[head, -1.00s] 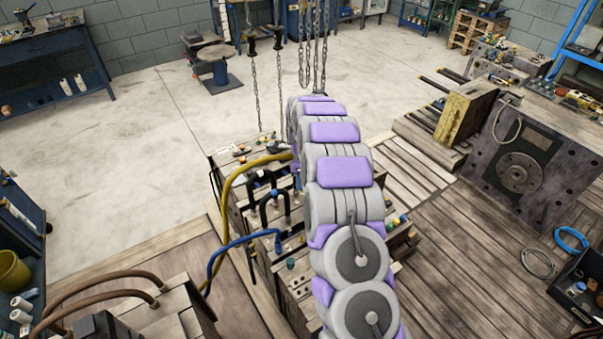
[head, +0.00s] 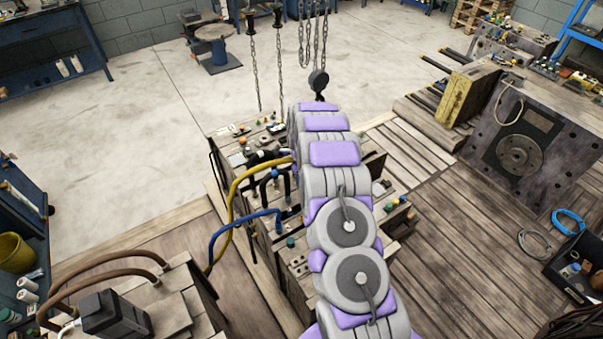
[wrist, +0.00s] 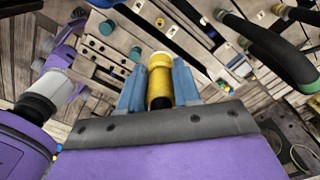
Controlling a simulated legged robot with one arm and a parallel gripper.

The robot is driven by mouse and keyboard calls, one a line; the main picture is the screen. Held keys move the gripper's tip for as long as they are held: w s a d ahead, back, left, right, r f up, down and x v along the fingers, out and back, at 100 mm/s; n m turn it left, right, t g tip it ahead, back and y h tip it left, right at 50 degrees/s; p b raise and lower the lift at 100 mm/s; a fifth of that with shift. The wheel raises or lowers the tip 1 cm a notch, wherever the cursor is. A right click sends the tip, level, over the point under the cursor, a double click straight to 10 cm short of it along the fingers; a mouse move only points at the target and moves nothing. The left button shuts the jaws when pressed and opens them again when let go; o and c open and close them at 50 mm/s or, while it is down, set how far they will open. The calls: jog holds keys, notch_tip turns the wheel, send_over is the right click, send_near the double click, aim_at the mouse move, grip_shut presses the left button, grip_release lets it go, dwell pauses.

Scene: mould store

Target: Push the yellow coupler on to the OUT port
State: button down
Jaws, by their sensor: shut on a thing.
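The yellow coupler (wrist: 159,68) is between the two blue fingers of my gripper (wrist: 159,80) in the wrist view. Its ringed front end points away from me, towards the mould block (wrist: 97,58). I cannot tell which port is OUT, or whether the coupler touches one. In the head view the yellow hose (head: 232,192) arches up from the block's left side and runs behind my arm. My gripper and the coupler are hidden there by the arm.
A blue hose (head: 236,224) and black hoses (head: 268,181) crowd the block's left side; black hoses (wrist: 265,45) also show right of my gripper. Chains (head: 302,45) with a hook block (head: 318,82) hang just beyond my arm. A large plate mould (head: 540,140) stands at right.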

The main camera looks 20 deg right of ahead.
jog(key=shift+f, duration=9.25)
jog(key=shift+w+a+r, duration=0.1)
jog(key=shift+a, duration=0.15)
jog(key=shift+f+b, duration=0.3)
jog(key=shift+f, duration=1.2)
jog(key=c, duration=0.7)
grip_release()
notch_tip(320, 180, up, 17)
jog(key=p, duration=0.3)
jog(key=shift+r, duration=0.1)
